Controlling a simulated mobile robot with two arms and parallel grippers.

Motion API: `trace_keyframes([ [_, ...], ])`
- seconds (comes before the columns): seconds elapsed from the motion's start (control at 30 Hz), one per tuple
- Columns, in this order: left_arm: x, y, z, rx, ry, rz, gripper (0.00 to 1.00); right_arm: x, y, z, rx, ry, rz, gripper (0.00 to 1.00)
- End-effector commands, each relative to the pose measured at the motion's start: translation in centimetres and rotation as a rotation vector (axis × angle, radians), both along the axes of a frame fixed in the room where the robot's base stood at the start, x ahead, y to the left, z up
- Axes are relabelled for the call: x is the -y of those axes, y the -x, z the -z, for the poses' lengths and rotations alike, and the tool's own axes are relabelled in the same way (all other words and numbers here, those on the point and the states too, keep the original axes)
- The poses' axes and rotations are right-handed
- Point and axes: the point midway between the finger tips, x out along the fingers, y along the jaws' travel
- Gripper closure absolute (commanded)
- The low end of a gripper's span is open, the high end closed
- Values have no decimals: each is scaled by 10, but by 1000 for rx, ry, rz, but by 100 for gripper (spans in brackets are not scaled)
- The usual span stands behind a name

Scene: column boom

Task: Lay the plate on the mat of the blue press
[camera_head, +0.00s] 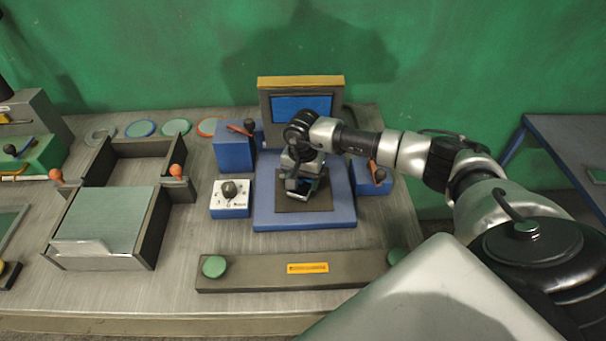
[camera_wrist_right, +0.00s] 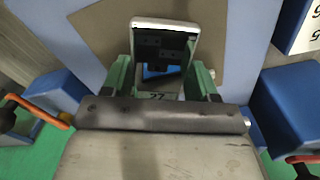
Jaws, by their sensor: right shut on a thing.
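The blue press (camera_head: 262,205) stands at the centre of the bench, with a brown mat (camera_head: 320,201) on its bed. My right gripper (camera_head: 303,188) is over the mat and shut on a plate. In the right wrist view the plate (camera_wrist_right: 145,40) is a small shiny sheet with a dark reflection, held between green fingertips (camera_wrist_right: 160,85). The brown mat (camera_wrist_right: 100,25) shows around and beyond it. The plate seems tilted to the mat; I cannot tell whether its edge touches. In the head view the gripper mostly hides the plate. My left gripper is not in view.
A grey-topped tray (camera_head: 105,215) with orange knobs is at the left. A white dial box (camera_head: 230,198) stands beside the press. A dark bar (camera_head: 250,276) with green buttons lies in front. Blue blocks (camera_head: 234,152) flank the press, and a screen (camera_head: 301,104) stands behind it.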

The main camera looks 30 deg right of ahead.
Motion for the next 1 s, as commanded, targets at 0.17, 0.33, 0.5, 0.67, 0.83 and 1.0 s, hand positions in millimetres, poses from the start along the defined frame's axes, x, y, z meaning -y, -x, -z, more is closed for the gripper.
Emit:
trace_keyframes([
  [0.17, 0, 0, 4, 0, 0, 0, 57, 0, -1, 7, 3, -1, 0, 93],
  [0.33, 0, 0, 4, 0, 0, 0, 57, 0, -1, 7, 3, -1, -1, 93],
  [0.5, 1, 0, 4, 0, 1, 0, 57, 0, -1, 7, 3, -1, 0, 93],
  [0.67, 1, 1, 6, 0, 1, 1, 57, 0, -1, 9, 3, -1, 0, 93],
  [0.83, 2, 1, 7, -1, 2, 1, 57, 0, -1, 10, 3, -1, 0, 32],
  [1.0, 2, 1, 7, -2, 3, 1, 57, 0, 0, 10, 2, -1, 0, 11],
])
